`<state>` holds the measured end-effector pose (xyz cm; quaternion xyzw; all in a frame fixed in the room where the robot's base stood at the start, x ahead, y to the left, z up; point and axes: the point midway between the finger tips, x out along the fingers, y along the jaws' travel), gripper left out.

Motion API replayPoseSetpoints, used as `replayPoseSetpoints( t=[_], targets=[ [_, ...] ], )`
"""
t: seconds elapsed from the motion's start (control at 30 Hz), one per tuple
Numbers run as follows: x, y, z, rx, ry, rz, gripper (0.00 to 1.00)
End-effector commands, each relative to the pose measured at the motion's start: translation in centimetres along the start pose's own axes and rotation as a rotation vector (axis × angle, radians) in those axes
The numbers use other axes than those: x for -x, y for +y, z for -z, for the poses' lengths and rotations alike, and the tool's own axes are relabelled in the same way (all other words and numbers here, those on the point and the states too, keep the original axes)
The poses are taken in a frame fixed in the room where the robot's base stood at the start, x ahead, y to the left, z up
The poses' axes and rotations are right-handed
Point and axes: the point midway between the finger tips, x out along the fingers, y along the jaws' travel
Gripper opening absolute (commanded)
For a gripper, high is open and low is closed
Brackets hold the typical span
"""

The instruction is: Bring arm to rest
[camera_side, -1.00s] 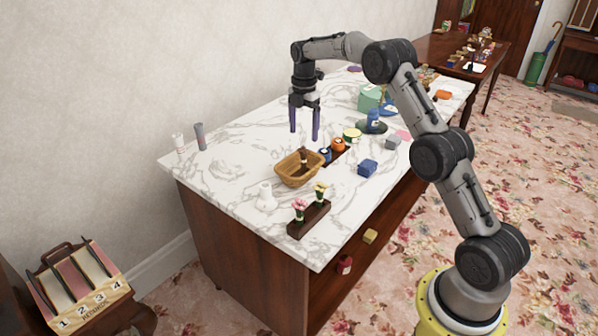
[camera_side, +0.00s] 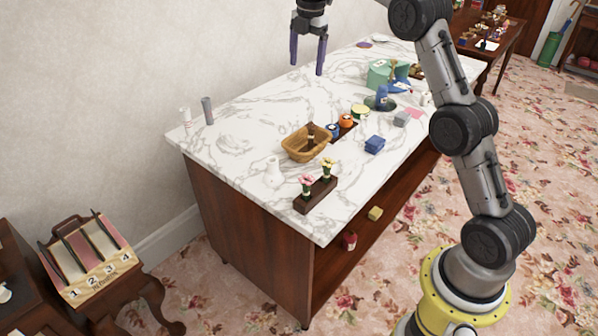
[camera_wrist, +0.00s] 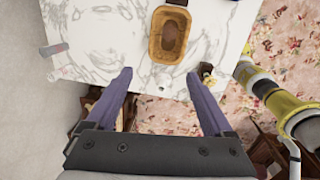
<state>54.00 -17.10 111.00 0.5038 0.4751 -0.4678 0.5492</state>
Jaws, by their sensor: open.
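My gripper (camera_side: 308,62) is open and empty, with its two purple fingers apart. In the side view it hangs in the air above the white marble tabletop (camera_side: 240,160), near the top edge of the picture. The upper part of my arm is cut off there. In the wrist view my gripper (camera_wrist: 160,80) shows both fingers spread, with nothing between them but the tabletop edge and the space below it.
A numbered rack (camera_side: 92,258) is at lower left. The air around my gripper is clear.

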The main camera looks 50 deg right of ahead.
Motion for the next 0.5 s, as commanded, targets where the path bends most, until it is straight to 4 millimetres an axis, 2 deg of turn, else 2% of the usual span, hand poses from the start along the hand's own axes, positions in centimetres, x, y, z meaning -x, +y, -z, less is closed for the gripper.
replayPoseSetpoints(
  t=[0.03, 0.2, 0.3, 0.5],
  targets=[
    [2.8, -0.7, 1.4, 0.019, -0.008, -0.029, 0.86],
    [9.1, -4.3, 5.5, 0.031, -0.022, -0.099, 0.86],
    [11.9, -7.0, 7.7, -0.007, -0.024, -0.140, 0.86],
    [15.3, -13.3, 11.6, -0.147, -0.010, -0.218, 0.86]
  ],
)
